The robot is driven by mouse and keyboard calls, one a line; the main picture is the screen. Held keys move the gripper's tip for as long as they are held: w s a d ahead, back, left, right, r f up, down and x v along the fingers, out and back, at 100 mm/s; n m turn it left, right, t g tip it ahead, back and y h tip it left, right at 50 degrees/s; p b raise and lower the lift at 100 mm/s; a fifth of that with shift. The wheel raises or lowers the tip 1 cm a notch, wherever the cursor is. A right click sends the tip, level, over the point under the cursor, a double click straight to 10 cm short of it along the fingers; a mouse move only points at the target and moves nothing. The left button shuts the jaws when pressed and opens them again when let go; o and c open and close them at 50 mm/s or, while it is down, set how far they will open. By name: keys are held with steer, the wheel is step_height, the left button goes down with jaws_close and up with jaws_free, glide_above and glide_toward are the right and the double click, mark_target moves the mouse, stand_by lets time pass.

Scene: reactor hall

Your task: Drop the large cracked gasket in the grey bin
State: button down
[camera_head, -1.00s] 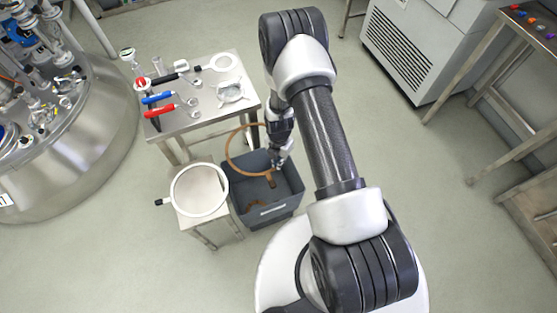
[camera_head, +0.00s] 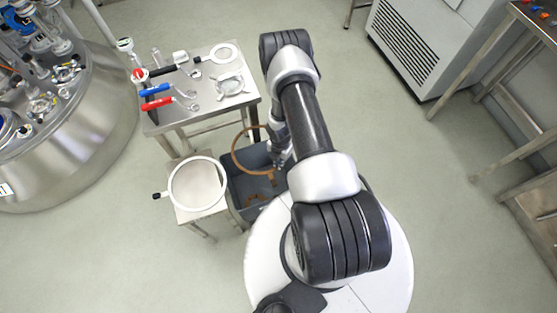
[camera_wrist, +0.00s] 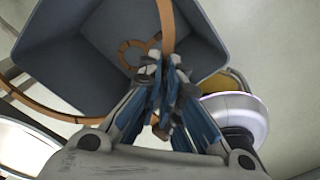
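The large gasket is a thin brown ring (camera_head: 234,151), tilted, at the far left side of the grey bin (camera_head: 236,205) in the head view. My gripper (camera_wrist: 165,88) is shut on the gasket's band, which runs up from the fingers in the wrist view (camera_wrist: 166,22). Another stretch of brown band shows at the left there. The grey bin opens below and beyond my fingers in the wrist view (camera_wrist: 60,35). A smaller brown ring (camera_wrist: 124,50) lies inside the bin. I cannot make out the crack. My arm hides part of the bin in the head view.
A steel table (camera_head: 205,118) with red and blue tools stands behind the bin. A small stand with a round white-rimmed sieve (camera_head: 197,186) is close at the bin's left. A steel vessel (camera_head: 75,150) is far left.

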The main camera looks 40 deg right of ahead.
steer(key=shift+f+b, duration=1.35)
steer(key=shift+f, duration=0.5)
steer(key=shift+r, duration=0.1)
steer(key=c, duration=1.7)
jaws_free()
step_height(320, 180, up, 12)
